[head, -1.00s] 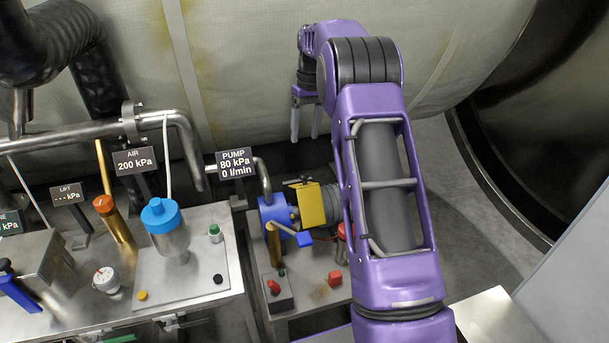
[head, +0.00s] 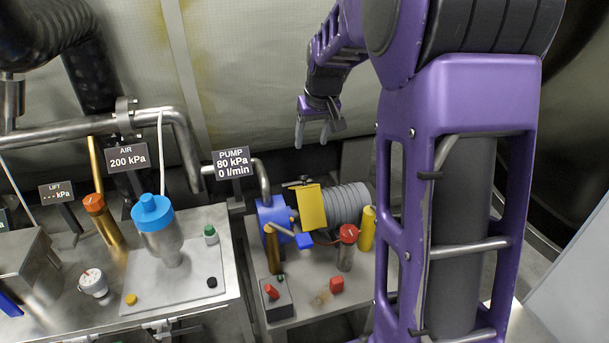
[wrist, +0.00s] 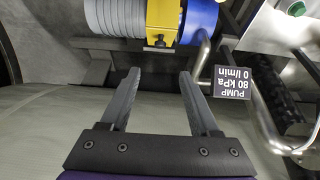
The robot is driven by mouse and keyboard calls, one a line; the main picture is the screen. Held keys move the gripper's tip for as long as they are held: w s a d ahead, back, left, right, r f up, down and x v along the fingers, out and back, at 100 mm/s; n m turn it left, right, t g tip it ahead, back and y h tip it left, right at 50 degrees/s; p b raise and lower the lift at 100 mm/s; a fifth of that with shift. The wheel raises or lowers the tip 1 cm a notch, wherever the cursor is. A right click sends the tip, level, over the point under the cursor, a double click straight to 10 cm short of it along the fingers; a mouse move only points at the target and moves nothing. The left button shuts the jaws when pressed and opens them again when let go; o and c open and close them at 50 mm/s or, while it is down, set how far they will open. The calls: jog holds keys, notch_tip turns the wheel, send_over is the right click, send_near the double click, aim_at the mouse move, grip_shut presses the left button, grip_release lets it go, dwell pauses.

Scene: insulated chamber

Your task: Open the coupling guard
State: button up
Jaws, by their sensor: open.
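The coupling guard is a yellow box-like cover (head: 311,208) between the blue pump body (head: 272,215) and the grey ribbed motor (head: 347,203) on the metal bench. In the wrist view the yellow guard (wrist: 161,18) shows at the top centre, with the blue pump (wrist: 199,20) to its right and the ribbed motor (wrist: 112,17) to its left. My gripper (head: 313,133) is above and behind the guard, open and empty. In the wrist view its two fingers (wrist: 157,80) point toward the guard, with a clear gap short of it. The guard appears closed over the coupling.
A PUMP sign (head: 232,163) stands left of the guard. A red-capped cylinder (head: 347,245), a yellow cylinder (head: 367,229) and a small switch box (head: 274,298) stand on the bench in front. A blue-topped vessel (head: 157,222) is on the left bench. A pale padded wall is behind.

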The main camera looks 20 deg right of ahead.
aim_at(305, 176)
jog(key=b+x, duration=0.2)
jog(key=x, duration=1.3)
jog(key=shift+w+f, duration=0.1)
jog(key=shift+f, duration=0.3)
grip_shut()
dwell(0.5)
